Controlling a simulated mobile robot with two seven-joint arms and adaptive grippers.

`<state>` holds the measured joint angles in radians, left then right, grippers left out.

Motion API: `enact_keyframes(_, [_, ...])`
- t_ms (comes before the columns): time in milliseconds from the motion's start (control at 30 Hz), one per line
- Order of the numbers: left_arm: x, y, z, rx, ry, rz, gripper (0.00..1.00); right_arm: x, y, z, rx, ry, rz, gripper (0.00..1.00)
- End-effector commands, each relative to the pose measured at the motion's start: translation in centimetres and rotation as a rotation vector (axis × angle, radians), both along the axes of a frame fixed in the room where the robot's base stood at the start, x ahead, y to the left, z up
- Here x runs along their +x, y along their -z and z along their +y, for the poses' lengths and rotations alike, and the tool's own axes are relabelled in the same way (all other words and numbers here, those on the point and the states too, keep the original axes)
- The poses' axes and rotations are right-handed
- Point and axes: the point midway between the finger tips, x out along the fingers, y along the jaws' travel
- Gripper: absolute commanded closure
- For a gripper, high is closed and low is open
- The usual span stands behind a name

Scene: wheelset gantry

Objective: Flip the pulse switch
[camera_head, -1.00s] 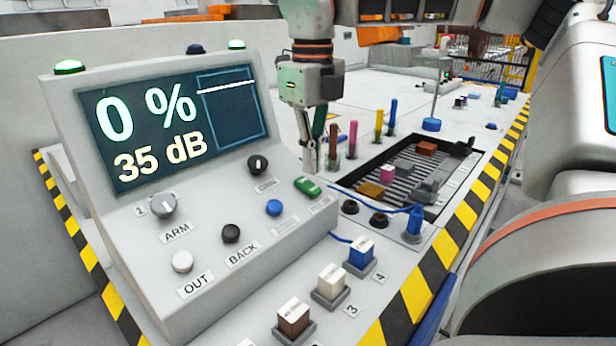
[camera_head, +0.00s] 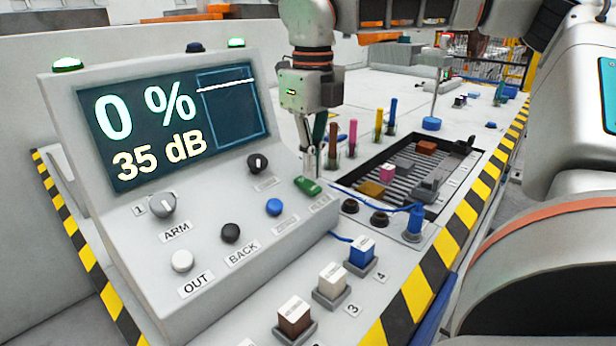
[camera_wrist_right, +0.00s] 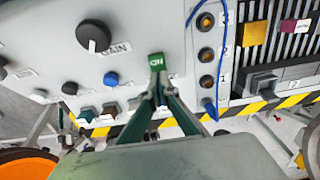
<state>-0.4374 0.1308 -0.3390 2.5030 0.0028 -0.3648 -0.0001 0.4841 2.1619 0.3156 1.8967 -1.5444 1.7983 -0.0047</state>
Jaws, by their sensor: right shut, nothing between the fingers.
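The green pulse switch (camera_head: 305,187) is on the lower right of the sloped grey console, by a small label. In the right wrist view the green switch (camera_wrist_right: 155,60) has pale letters on it and lies right at the fingertips. My right gripper (camera_head: 311,174) points down with its fingers shut and empty, its tips at the top of the switch. I cannot tell for sure whether they touch it. In the wrist view the gripper (camera_wrist_right: 156,75) hides what is behind its fingers. My left gripper is not in view.
The console screen (camera_head: 180,125) reads 0 % and 35 dB. Nearby are a black knob (camera_head: 258,164), a blue button (camera_head: 274,207), a black button (camera_head: 231,233), a white button (camera_head: 182,261) and the ARM knob (camera_head: 163,205). Colored sticks (camera_head: 352,138) stand behind the gripper.

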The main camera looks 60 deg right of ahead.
Motion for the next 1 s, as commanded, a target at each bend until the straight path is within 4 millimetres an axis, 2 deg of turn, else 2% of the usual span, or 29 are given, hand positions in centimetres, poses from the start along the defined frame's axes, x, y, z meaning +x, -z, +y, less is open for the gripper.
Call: enact_keyframes(1000, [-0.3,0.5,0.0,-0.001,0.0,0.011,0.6,0.0,1.4,0.0,0.0,0.0,0.001,1.0])
